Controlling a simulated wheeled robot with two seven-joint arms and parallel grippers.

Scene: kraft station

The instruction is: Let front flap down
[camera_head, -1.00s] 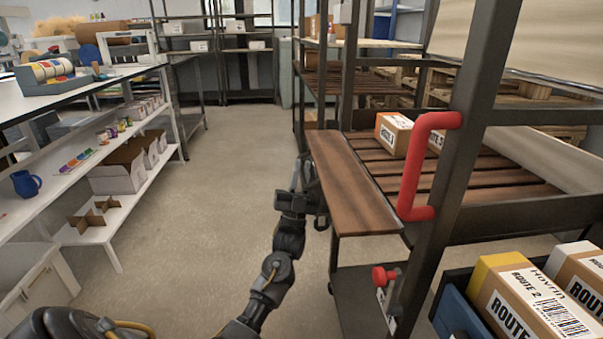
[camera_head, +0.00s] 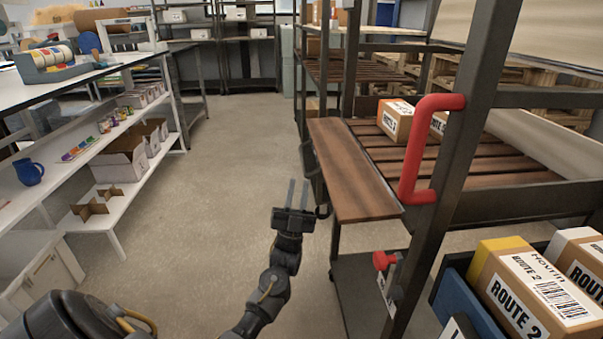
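The front flap (camera_head: 352,172) is a brown wooden board along the left side of the dark metal rack cart. It sticks out from beside the slatted shelf; its exact tilt is hard to tell. A thin dark loop (camera_head: 310,161) shows at its outer edge. My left gripper (camera_head: 297,182) is just left of the flap, apart from it, over the floor. Its two fingers point away from me with a gap between them and nothing in it. My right gripper is not in view.
Boxes (camera_head: 397,119) stand on the slatted shelf. More Route 2 boxes (camera_head: 533,295) are at lower right. A white shelf unit (camera_head: 95,215) stands left. The aisle floor (camera_head: 225,150) is clear.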

